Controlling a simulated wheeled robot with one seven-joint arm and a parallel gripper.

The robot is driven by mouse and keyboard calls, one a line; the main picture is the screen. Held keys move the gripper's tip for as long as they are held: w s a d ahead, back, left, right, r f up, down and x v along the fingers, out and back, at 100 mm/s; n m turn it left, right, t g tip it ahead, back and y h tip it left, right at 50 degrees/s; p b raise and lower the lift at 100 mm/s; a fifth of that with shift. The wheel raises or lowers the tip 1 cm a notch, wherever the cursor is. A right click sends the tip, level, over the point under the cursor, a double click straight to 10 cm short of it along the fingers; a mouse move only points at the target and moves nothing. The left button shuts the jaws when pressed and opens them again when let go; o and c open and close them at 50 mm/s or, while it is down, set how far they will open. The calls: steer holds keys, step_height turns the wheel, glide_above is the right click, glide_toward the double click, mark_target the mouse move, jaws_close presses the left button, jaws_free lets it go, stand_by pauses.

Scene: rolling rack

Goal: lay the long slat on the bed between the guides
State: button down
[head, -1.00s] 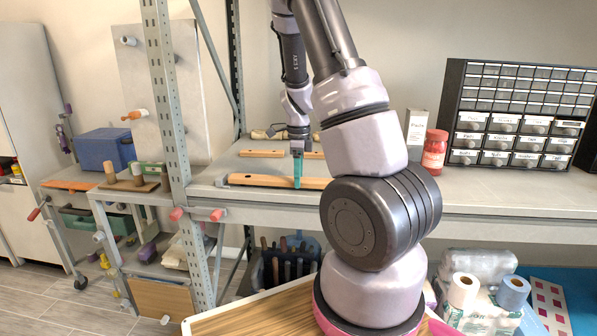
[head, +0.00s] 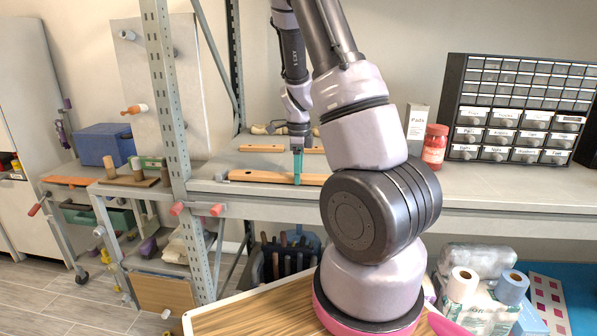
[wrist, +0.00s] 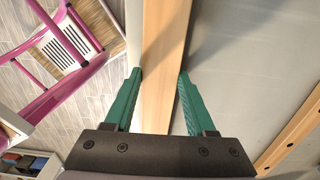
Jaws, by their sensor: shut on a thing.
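The long wooden slat (head: 262,177) lies lengthwise along the front of the grey bed (head: 208,185), on the left part of the bench. My gripper (head: 297,181) points straight down, with its teal fingers shut across the slat. In the wrist view my gripper (wrist: 160,73) has one finger on each side of the slat (wrist: 163,50). I cannot tell whether the slat touches the bed or hangs just above it. A second wooden strip, apparently a guide (head: 262,148), lies parallel behind it; a strip with dark spots shows at the right in the wrist view (wrist: 290,132).
A steel upright (head: 168,100) stands left of the bed. A red jar (head: 434,147), a white box (head: 417,125) and a drawer cabinet (head: 520,110) stand on the bench to the right. A blue box (head: 103,145) is at the left. Bare bench top lies before the cabinet.

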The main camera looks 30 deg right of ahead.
steer(key=shift+f, duration=0.35)
steer(key=shift+c, duration=0.7)
jaws_free()
step_height(320, 180, up, 11)
steer(key=s+a+r+n+t+y, duration=0.1)
steer(key=s+a+r+n+t, duration=0.2)
steer(key=s+a+r+n, duration=0.3)
steer(key=s+a+r+n+t+y, duration=0.1)
steer(key=s+a+r+n+t, duration=0.3)
steer(key=s+a+r+n, duration=0.3)
steer(key=s+r+n, duration=0.5)
steer(key=s+n, duration=0.1)
steer(key=n, duration=0.1)
steer(key=shift+s+a+r+n, duration=0.2)
steer(key=shift+s+r+n, duration=0.05)
steer(key=shift+s+n, duration=0.15)
